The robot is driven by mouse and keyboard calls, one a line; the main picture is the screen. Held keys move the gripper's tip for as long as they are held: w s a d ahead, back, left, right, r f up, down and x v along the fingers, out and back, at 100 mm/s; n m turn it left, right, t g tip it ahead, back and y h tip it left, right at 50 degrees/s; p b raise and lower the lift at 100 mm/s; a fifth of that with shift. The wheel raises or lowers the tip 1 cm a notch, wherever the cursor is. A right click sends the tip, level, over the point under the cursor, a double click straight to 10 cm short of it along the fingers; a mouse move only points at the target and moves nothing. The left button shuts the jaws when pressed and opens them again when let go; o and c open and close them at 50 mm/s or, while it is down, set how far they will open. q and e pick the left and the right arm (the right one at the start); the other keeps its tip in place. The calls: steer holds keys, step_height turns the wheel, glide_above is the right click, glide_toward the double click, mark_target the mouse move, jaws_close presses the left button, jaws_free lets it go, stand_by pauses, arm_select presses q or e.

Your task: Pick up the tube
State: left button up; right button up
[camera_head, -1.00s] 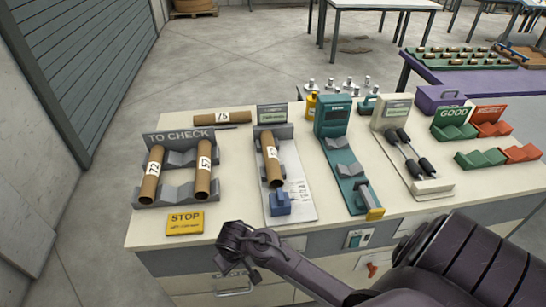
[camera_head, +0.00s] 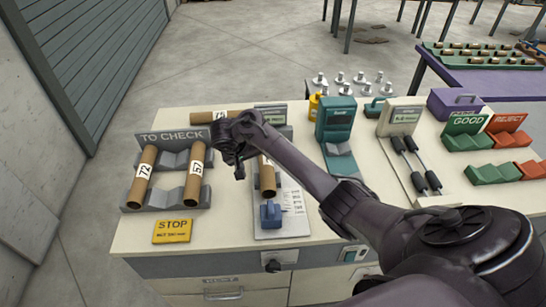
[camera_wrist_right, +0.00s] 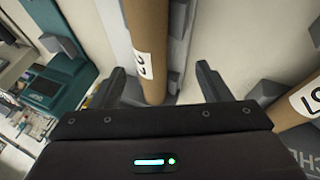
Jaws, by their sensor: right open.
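My right gripper (camera_head: 238,168) is open and empty above the bench, just left of a brown cardboard tube (camera_head: 267,180) on a grey measuring stand. My arm hides this tube's upper part in the head view. In the right wrist view a labelled tube (camera_wrist_right: 148,40) runs between the two open fingers (camera_wrist_right: 160,80); whether they touch it I cannot tell. Tubes marked 72 (camera_head: 143,177) and 57 (camera_head: 194,178) lie in the TO CHECK rack (camera_head: 168,201). Another tube (camera_head: 205,117) lies behind the rack, partly hidden. My left gripper is not in view.
A blue block (camera_head: 270,214) sits at the stand's near end. A yellow STOP sign (camera_head: 173,231) lies at the front left. A teal device (camera_head: 335,118) and green GOOD (camera_head: 466,123) and red REJECT (camera_head: 507,125) trays stand to the right.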

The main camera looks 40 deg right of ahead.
mark_target(263, 160)
steer(key=d, duration=0.1)
steer(key=w+d, duration=0.1)
steer(key=d, duration=0.1)
steer(key=shift+w+m, duration=0.1)
steer(key=shift+m, duration=0.2)
steer(key=shift+d+f, duration=0.2)
steer(key=shift+f, duration=0.05)
steer(key=shift+a+f, duration=0.1)
steer(key=shift+f, duration=0.25)
steer(key=x, duration=0.4)
steer(key=shift+f+b, duration=0.35)
steer(key=shift+f, duration=0.15)
steer(key=shift+c, duration=0.6)
steer(key=c, duration=0.7)
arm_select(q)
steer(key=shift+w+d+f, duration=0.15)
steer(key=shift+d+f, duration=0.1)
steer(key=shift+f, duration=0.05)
arm_select(e)
steer(key=shift+c, duration=1.4)
